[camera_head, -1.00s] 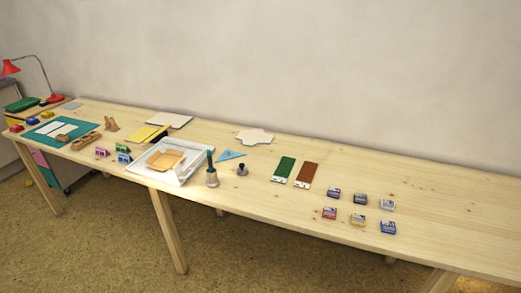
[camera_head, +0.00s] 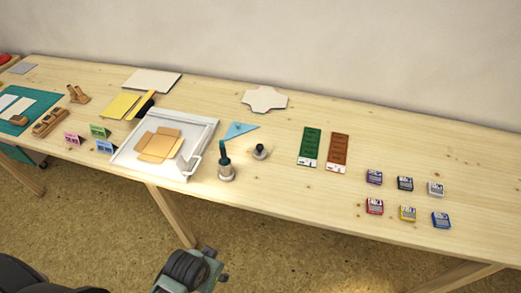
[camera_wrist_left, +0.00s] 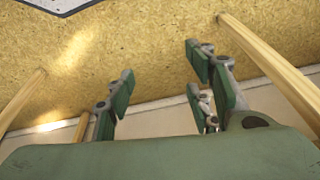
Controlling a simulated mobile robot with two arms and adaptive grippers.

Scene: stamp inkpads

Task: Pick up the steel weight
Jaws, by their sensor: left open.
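A small steel weight with a dark knob (camera_head: 261,152) stands upright on the wooden table, in the middle of the head view. In the head view, part of my left arm shows at the bottom, in front of the table's near edge, well short of the weight. My right gripper is not in view.
A blue set square (camera_head: 240,130) lies behind. Green (camera_head: 310,146) and brown (camera_head: 338,152) strips lie to the right, then several inkpads. The table front near the weight is clear.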

